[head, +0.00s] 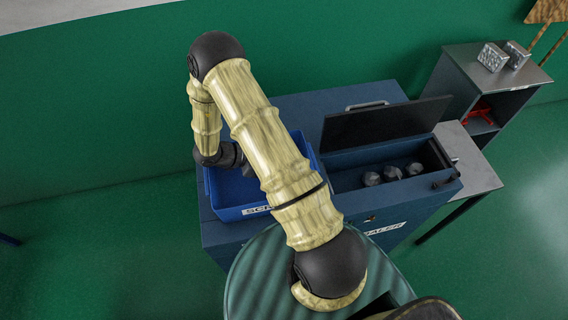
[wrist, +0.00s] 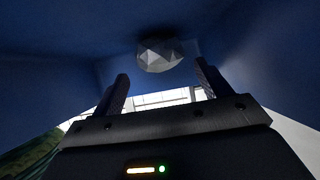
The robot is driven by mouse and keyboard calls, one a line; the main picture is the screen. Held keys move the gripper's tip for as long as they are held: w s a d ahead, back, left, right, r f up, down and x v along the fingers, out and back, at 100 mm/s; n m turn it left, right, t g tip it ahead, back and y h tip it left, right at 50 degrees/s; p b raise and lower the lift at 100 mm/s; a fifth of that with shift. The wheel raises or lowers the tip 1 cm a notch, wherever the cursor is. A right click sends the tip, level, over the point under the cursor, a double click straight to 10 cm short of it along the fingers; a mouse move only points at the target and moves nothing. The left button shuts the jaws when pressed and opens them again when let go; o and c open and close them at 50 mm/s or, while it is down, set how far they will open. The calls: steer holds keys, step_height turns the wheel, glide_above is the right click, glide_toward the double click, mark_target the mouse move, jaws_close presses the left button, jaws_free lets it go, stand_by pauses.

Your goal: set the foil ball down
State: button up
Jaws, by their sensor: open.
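A grey faceted foil ball (wrist: 160,56) lies inside the blue bin, against a dark blue surface just beyond my fingertips. My gripper (wrist: 162,72) is open, with one finger to each side below the ball in the wrist view. Neither finger appears to touch it. In the head view my arm reaches down into the blue bin (head: 226,213), whose front label is partly covered by the arm. The gripper and this ball are hidden there.
Right of the bin is a dark blue baler with its lid (head: 385,124) raised. Three foil balls (head: 392,173) lie in its open chamber. A grey side table (head: 470,160) stands to the right, near a shelf unit (head: 490,72) bearing two metallic blocks (head: 492,57).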

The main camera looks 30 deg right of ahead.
steer(key=v, duration=0.2)
steer(key=shift+w+a+r, duration=0.1)
steer(key=shift+w+a, duration=0.1)
steer(key=shift+a, duration=0.1)
steer(key=shift+s+d, duration=0.15)
steer(key=shift+r, duration=0.1)
steer(key=shift+a, duration=0.2)
steer(key=shift+c, duration=0.3)
